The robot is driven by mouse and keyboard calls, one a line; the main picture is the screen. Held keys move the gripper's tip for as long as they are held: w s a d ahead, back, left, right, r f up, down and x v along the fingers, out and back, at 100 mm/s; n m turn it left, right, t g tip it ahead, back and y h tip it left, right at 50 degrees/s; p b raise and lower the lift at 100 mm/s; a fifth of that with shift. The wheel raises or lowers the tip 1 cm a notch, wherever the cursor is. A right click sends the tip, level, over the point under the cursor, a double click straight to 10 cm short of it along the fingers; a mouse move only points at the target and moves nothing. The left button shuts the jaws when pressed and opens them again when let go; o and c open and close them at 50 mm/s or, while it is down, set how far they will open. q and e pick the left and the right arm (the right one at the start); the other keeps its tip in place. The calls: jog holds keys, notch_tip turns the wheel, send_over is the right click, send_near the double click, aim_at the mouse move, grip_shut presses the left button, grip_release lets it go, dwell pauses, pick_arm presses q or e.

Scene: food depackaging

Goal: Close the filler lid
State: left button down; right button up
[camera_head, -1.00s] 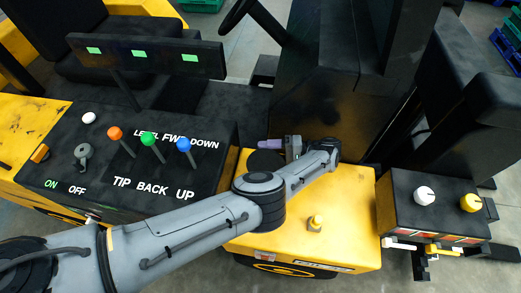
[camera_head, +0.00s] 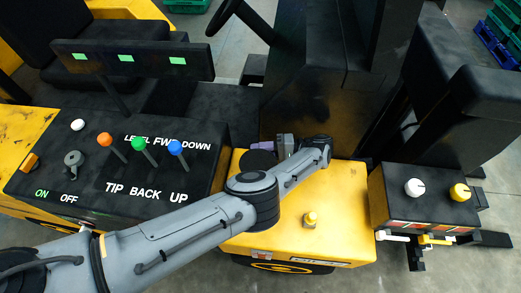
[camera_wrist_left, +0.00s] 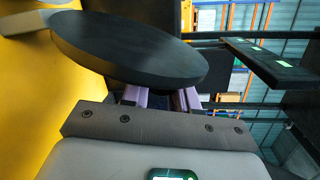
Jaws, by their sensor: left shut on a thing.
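The filler lid (camera_head: 258,160) is a black round disc at the back left of the yellow body. In the left wrist view the lid (camera_wrist_left: 130,48) is large, tilted and close in front of the fingers. My left gripper (camera_head: 267,147) is at the lid's far edge, partly hidden by its own wrist. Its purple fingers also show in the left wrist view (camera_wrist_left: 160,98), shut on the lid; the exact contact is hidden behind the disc. The filler opening cannot be made out clearly. My right gripper is not in view.
The yellow body (camera_head: 335,225) has a small yellow knob (camera_head: 311,219) on top. A black console (camera_head: 110,165) with several coloured levers stands left. A black box (camera_head: 425,205) with two knobs stands right. A dark upright housing (camera_head: 315,80) rises behind the lid.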

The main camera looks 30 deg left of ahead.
aim_at(258, 163)
pick_arm(q)
jog(key=s+r+n+p, duration=0.1)
jog(key=p, duration=0.2)
jog(key=s+d+r+n+t+p, duration=0.1)
jog(key=n+p, duration=0.1)
jog(key=p, duration=0.2)
jog(key=s+d+r+n+p, duration=0.1)
jog(key=s+p, duration=0.1)
jog(key=p, duration=0.2)
jog(key=shift+n, duration=0.4)
jog(key=shift+s+d+f+n+t+p, duration=0.1)
jog(key=shift+s+n+t+p, duration=0.2)
jog(key=shift+p, duration=0.2)
jog(key=shift+s+d+f+n+p, duration=0.1)
jog(key=shift+s+n+p, duration=0.05)
jog(key=shift+n+p, duration=0.15)
jog(key=c, duration=0.9)
grip_release()
